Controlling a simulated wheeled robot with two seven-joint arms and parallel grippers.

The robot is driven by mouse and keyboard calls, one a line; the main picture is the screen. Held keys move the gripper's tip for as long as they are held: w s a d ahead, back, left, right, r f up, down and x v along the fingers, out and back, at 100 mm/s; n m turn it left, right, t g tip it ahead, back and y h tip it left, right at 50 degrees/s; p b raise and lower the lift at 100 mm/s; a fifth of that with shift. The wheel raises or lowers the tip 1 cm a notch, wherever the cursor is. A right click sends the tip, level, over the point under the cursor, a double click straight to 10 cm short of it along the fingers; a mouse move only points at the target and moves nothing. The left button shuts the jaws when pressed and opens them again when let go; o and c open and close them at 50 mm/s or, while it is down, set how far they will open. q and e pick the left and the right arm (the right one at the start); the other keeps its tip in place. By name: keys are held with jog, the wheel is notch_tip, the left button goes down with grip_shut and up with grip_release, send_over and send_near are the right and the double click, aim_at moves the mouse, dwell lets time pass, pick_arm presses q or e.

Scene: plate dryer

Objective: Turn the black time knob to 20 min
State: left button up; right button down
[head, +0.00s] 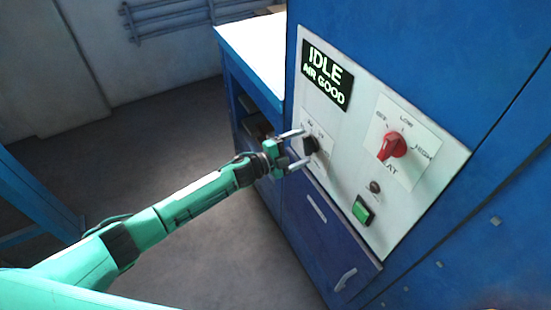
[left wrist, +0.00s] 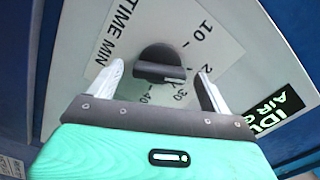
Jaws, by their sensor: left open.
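The black time knob (head: 312,146) is on a white dial plate at the left of the control panel. In the left wrist view the knob (left wrist: 163,60) sits amid the print "TIME MIN", 10, 30 and 40. The 20 mark is partly hidden behind a finger. I cannot tell for sure which mark the knob points to. My left gripper (head: 305,146) is open at the knob, one finger on either side. In the left wrist view the fingers of this gripper (left wrist: 159,69) show gaps to the knob. My right gripper is not in view.
A red heat knob (head: 393,147) is to the right on the panel, with a green button (head: 363,210) below. A display (head: 327,74) above reads "IDLE AIR GOOD". A white-topped counter (head: 255,55) adjoins the blue machine at the left. A drawer handle (head: 346,279) is below the panel.

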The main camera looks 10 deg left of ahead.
pick_arm(q)
jog(key=b+v, duration=0.3)
jog(key=v, duration=0.8)
jog(key=shift+s+a, duration=0.2)
jog(key=shift+a, duration=0.1)
